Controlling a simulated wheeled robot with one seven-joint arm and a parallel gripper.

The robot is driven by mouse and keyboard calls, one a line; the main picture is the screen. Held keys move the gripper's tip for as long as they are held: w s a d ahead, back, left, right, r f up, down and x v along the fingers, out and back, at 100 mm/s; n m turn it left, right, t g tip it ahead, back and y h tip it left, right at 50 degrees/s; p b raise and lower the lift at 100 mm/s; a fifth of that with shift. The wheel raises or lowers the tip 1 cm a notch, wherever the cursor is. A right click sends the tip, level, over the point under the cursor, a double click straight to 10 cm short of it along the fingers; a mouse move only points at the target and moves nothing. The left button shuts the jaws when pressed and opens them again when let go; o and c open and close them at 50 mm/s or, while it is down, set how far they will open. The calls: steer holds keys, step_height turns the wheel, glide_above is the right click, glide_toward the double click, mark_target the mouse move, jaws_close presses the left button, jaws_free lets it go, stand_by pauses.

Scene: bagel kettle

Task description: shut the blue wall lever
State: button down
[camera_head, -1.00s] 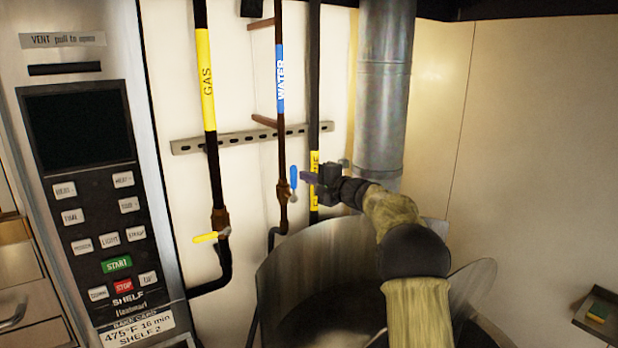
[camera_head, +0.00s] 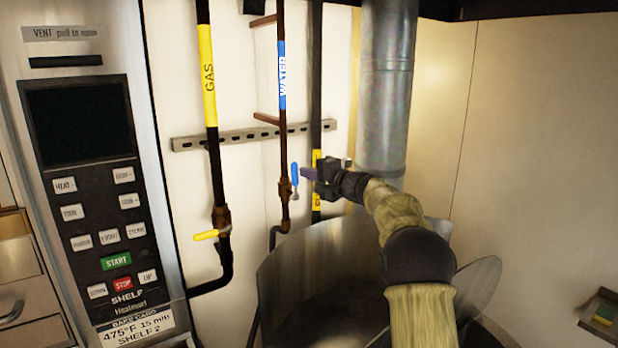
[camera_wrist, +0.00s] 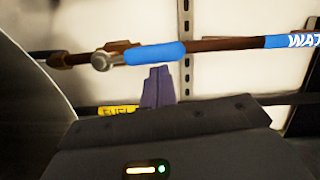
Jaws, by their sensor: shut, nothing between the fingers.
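The blue wall lever (camera_head: 295,178) stands upright along the brown water pipe (camera_head: 282,138), which has a blue WATER label. It sits on a brass valve body (camera_head: 285,191). My gripper (camera_head: 306,174) is just right of the lever, with its purple fingers together and empty. In the wrist view the blue lever (camera_wrist: 155,53) lies in line with the pipe, and my closed purple fingertips (camera_wrist: 158,80) are just below it in the picture. I cannot tell whether they touch the lever.
A yellow lever (camera_head: 210,235) sits on the gas pipe (camera_head: 208,80) to the left. A large metal kettle (camera_head: 290,282) stands below my arm. A dark pipe with a yellow label (camera_head: 317,200) and a wide silver duct (camera_head: 385,90) are behind my gripper.

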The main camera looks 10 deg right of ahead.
mark_target(292, 175)
steer(key=shift+a+f+b, duration=0.1)
steer(key=shift+a+b, duration=0.1)
steer(key=shift+b, duration=0.1)
steer(key=a+n+b, duration=0.1)
steer(key=n+b, duration=0.1)
steer(key=b, duration=0.1)
steer(key=s+a+n+b, duration=0.1)
steer(key=n+b, duration=0.1)
steer(key=b, duration=0.1)
steer(key=shift+s+a+g+h, duration=0.1)
steer(key=shift+a+g+h, duration=0.2)
steer(key=shift+a+h, duration=0.1)
steer(key=s+a+f+n+h+b, duration=0.2)
steer(key=a+f+n+h+b, duration=0.2)
steer(key=n+b, duration=0.6)
steer(key=shift+s+a+f+b, duration=0.25)
steer(key=shift+a+b, duration=0.35)
steer(key=shift+a, duration=0.3)
steer(key=shift+r, duration=0.15)
